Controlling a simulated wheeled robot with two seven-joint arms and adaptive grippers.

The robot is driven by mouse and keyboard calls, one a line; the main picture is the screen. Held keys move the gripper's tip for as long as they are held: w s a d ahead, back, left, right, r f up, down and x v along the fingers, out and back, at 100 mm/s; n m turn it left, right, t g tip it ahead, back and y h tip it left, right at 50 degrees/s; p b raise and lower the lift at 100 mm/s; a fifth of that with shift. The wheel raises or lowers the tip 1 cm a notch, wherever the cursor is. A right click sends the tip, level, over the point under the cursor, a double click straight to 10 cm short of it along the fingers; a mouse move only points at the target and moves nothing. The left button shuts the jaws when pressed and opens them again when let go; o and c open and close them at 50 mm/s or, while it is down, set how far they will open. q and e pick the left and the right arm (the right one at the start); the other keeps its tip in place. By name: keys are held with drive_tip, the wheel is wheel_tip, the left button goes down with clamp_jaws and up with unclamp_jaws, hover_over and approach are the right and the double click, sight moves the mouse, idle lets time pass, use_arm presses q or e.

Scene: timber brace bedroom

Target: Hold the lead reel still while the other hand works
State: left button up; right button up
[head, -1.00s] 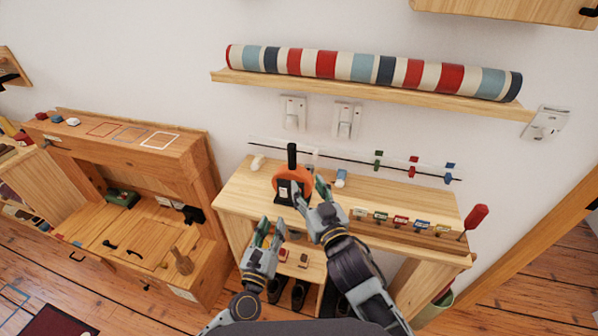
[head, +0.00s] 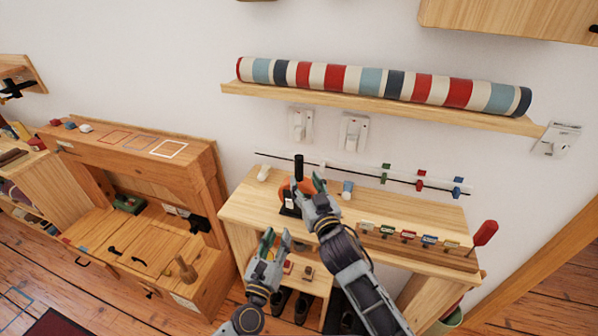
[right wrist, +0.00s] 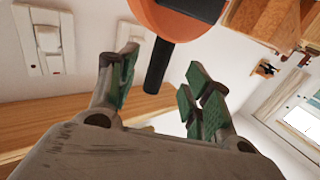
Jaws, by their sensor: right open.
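The lead reel, orange with a black stand (head: 288,201) and an upright black handle (head: 298,166), stands on the wooden bench top. My right gripper (head: 308,187) is open in front of the reel and hides much of its orange drum. In the right wrist view, the orange drum (right wrist: 172,18) shows at the top, and the black handle (right wrist: 157,67) reaches into the gap between the open green-padded fingers (right wrist: 157,88). I cannot see contact with either finger. My left gripper (head: 276,241) is lower, in front of the bench's edge, apart from the reel, with its fingers spread and empty.
Coloured clips line a rail (head: 408,240) at the bench's front right, beside a red-handled screwdriver (head: 485,233). A shelf (head: 390,105) holds a striped roll. A wooden cabinet (head: 190,125) stands left.

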sight(301, 174)
drive_tip(key=shift+x, duration=3.25)
clamp_jaws()
